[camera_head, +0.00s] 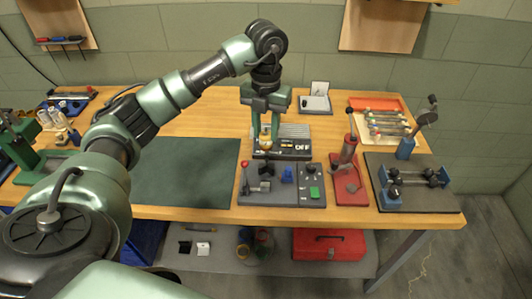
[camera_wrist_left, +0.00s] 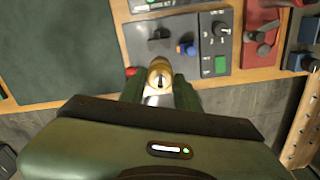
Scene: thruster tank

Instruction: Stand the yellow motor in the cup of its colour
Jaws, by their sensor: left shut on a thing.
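My left gripper (camera_head: 265,133) points down over the back of the bench, just in front of the box marked OFF. Its green fingers are shut on a small brass-yellow piece, the yellow motor (camera_head: 265,140). In the left wrist view the motor (camera_wrist_left: 160,74) shows end-on as a round gold top with a dark centre, between the two fingers. The fingers hide its sides. I cannot make out a yellow cup in either view. My right gripper is not in view.
A grey control panel (camera_head: 262,190) with a red-knobbed lever, blue part and green button stands in front. The OFF box (camera_head: 290,148) is behind. A red press (camera_head: 347,180) and a black plate (camera_head: 425,200) stand right. The dark green mat (camera_head: 185,170) is clear.

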